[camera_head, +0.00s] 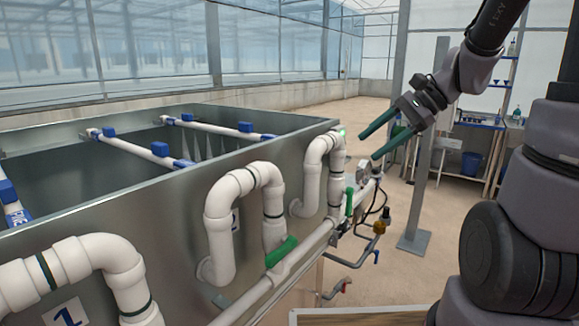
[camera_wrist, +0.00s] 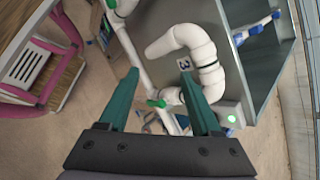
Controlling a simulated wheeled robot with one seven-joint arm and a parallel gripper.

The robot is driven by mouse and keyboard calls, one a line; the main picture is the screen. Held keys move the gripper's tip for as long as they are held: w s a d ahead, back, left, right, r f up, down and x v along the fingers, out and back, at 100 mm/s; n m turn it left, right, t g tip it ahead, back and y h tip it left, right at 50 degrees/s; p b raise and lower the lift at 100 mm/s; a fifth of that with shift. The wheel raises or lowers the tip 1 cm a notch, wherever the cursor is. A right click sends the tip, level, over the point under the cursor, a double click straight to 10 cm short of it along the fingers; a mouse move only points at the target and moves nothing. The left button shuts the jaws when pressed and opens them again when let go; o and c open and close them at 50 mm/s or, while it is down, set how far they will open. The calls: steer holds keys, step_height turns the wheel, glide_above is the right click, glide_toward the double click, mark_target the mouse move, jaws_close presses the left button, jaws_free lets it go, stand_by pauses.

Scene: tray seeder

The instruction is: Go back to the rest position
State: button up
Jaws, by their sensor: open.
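My gripper (camera_head: 378,137) is open and empty in the head view. Its two green fingers point left and down, in the air to the right of the tank's far end. In the wrist view my gripper (camera_wrist: 160,95) shows its fingers spread apart. Beyond them is a white bent pipe (camera_wrist: 205,55) with a number 3 label (camera_wrist: 184,63) and a green valve handle (camera_wrist: 156,103). I cannot see any contact between the fingers and the pipe.
A large metal tank (camera_head: 160,215) with white pipes and green handles (camera_head: 281,251) fills the left. A grey post (camera_head: 426,160) stands behind my gripper. Shelves (camera_head: 505,80) and a blue bin (camera_head: 471,163) are at the back right. A pink-framed cart (camera_wrist: 45,55) shows in the wrist view.

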steer(key=s+d+r+n+t+h, duration=0.5)
steer(key=s+r+n+h, duration=0.2)
steer(key=s+r+n, duration=0.1)
steer(key=shift+s+d+r, duration=0.2)
steer(key=shift+s+r, duration=0.05)
steer(key=shift+r, duration=0.05)
steer(key=shift+c, duration=0.3)
stand_by(1.3)
